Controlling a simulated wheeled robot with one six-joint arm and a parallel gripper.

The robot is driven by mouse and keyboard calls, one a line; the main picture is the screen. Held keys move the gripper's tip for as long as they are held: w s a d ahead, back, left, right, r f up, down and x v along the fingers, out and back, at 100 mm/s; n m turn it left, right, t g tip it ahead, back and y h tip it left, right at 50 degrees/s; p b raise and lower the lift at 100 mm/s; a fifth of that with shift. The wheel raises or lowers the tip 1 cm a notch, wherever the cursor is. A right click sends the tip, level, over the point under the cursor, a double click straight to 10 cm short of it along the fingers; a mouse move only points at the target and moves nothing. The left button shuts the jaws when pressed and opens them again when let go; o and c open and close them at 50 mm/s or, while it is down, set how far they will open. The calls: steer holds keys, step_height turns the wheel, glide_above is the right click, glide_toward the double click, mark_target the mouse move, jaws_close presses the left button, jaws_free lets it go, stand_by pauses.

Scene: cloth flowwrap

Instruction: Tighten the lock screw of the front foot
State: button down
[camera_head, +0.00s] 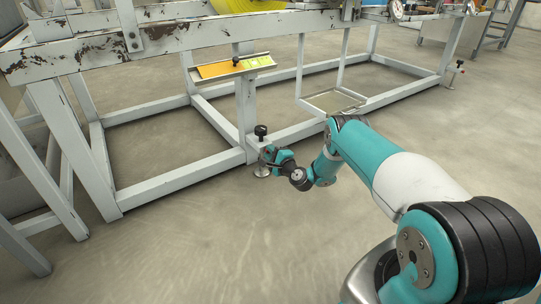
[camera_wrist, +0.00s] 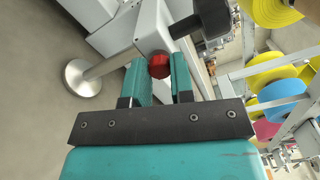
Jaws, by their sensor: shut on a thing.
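The front foot (camera_head: 261,172) of the white machine frame shows at the frame's near corner, with a round metal pad on the floor. In the wrist view the foot's pad (camera_wrist: 82,78) and stem lie at the left. My gripper (camera_head: 268,154) is at that corner, low by the floor. In the wrist view my gripper (camera_wrist: 158,72) has its two teal fingers shut on the red lock screw (camera_wrist: 159,65), one on each side. The screw's head shows between the fingertips; its shaft is hidden. In the head view the gripper hides the screw.
A black knob (camera_head: 261,131) stands on the frame just above the gripper; it also shows close by in the wrist view (camera_wrist: 211,18). An orange and green tray (camera_head: 232,66) sits higher up. Another foot (camera_head: 452,82) is at the far right. The floor in front is clear.

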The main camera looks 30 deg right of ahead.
steer(key=shift+m+b, duration=0.35)
steer(key=shift+m, duration=1.65)
steer(key=c, duration=1)
jaws_free()
steer(key=s+p, duration=0.5)
steer(key=p, duration=0.1)
steer(key=s+p, duration=1.2)
steer(key=shift+s+d+p, duration=0.25)
steer(key=shift+p, duration=0.05)
